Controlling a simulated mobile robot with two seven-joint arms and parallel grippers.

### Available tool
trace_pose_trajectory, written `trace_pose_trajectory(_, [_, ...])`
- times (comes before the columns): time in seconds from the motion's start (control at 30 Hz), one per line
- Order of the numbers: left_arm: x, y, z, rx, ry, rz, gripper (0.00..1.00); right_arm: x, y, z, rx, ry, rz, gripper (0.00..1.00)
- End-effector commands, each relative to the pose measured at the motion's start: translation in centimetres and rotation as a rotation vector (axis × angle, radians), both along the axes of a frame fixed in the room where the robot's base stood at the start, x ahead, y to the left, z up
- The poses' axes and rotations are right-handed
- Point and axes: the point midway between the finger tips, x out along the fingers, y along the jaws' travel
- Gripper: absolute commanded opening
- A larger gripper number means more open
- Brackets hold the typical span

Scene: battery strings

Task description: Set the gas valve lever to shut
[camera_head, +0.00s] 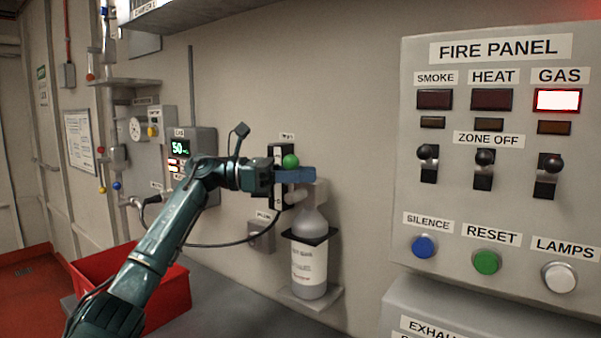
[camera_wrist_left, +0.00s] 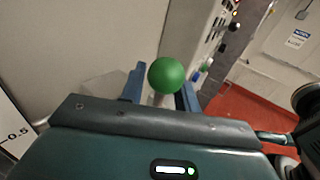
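The gas valve lever has a green ball knob (camera_head: 290,161), in front of a dark plate on the wall. In the left wrist view the green knob (camera_wrist_left: 166,75) shows between the fingertips, with a pale stem below it. My left gripper (camera_head: 297,175) is at the lever, its blue fingers just below the knob in the head view. In the left wrist view the fingers (camera_wrist_left: 160,88) stand apart on either side of the stem; whether either touches is unclear. The lever's label is too small to read.
A grey gas bottle (camera_head: 309,262) stands on a bracket below the lever. The fire panel (camera_head: 451,206), with its GAS lamp (camera_head: 557,100) lit, is at right. A red bin (camera_head: 102,270) is at lower left. A gas meter (camera_head: 204,140) reading about 50 hangs left of the lever.

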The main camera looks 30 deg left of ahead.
Motion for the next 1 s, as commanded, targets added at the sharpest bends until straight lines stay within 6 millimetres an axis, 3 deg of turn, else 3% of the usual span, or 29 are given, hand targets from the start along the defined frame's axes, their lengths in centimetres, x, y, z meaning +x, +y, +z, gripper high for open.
trace_pose_trajectory(0.17, [0.0,-0.01,-0.03,0.0,0.0,0.0,0.31,0.05,0.0,0.02,0.001,-0.001,-0.002,0.58])
trace_pose_trajectory(0.57, [-0.02,0.03,0.05,-0.002,-0.001,0.0,0.0,0.17,0.09,0.39,0.005,-0.008,-0.002,0.58])
trace_pose_trajectory(1.0, [-0.06,0.11,0.37,-0.005,-0.007,0.003,0.0,0.14,0.24,0.48,0.008,-0.009,0.001,0.58])
